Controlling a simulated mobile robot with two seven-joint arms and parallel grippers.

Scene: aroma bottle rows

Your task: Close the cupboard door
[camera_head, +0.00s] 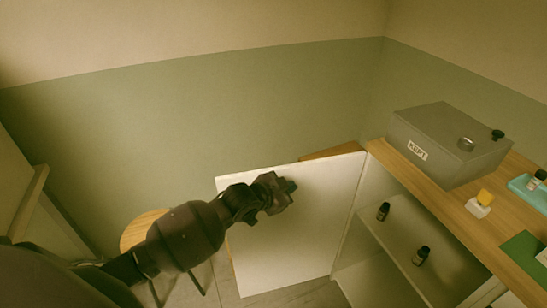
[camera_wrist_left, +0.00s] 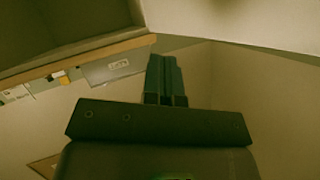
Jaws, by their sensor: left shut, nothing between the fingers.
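The cupboard door (camera_head: 290,245) is a white panel standing wide open, joined to the cupboard (camera_head: 362,235) along its right side. The inside of the cupboard shows, with a shelf (camera_head: 395,240) in it. My left gripper (camera_head: 289,187) is in front of the upper part of the door, its fingers shut and empty. I cannot tell whether the fingertips touch the door. In the left wrist view the closed fingers (camera_wrist_left: 166,78) point toward a pale surface (camera_wrist_left: 235,22) that looks like the door. My right gripper is not in view.
Two dark bottles (camera_head: 383,211) (camera_head: 422,255) stand in the cupboard. On the wooden top (camera_head: 452,208) are a grey labelled box (camera_head: 445,140), a yellow-topped white item (camera_head: 480,204), a blue tray (camera_head: 525,190) and a green mat (camera_head: 525,248). A round wooden stool (camera_head: 140,228) stands left of the door.

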